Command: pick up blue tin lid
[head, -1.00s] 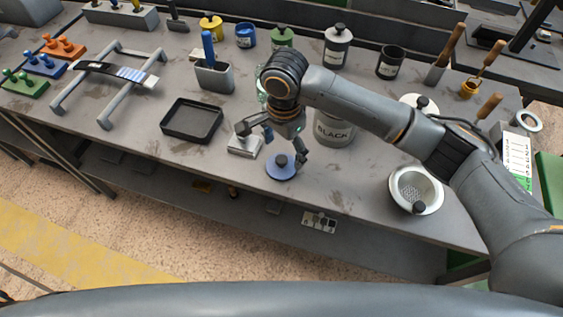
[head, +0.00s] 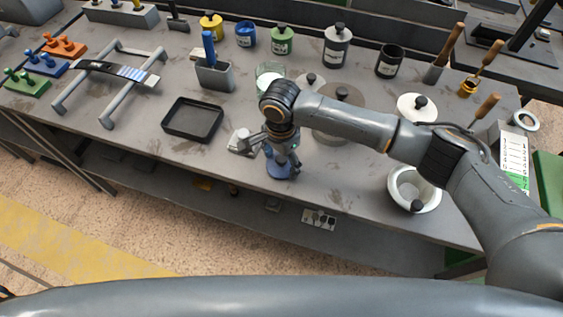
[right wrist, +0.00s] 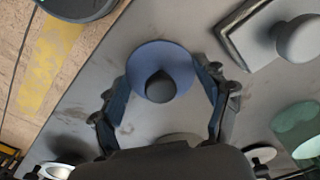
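The blue tin lid (head: 273,171) lies flat near the front edge of the workbench, partly covered by my right gripper in the head view. In the right wrist view the lid (right wrist: 160,56) is a round blue disc with a dark knob (right wrist: 160,87) in its middle. My right gripper (head: 283,163) points down over the lid. In the right wrist view its fingers (right wrist: 162,74) are spread apart on both sides of the lid, with the knob between them. I cannot tell whether the fingers touch the rim. My left gripper is not in view.
A small grey block with a knob (head: 241,143) sits close to the lid's left. A black tray (head: 193,137) lies further left. A white bowl (head: 428,189) is at the right.

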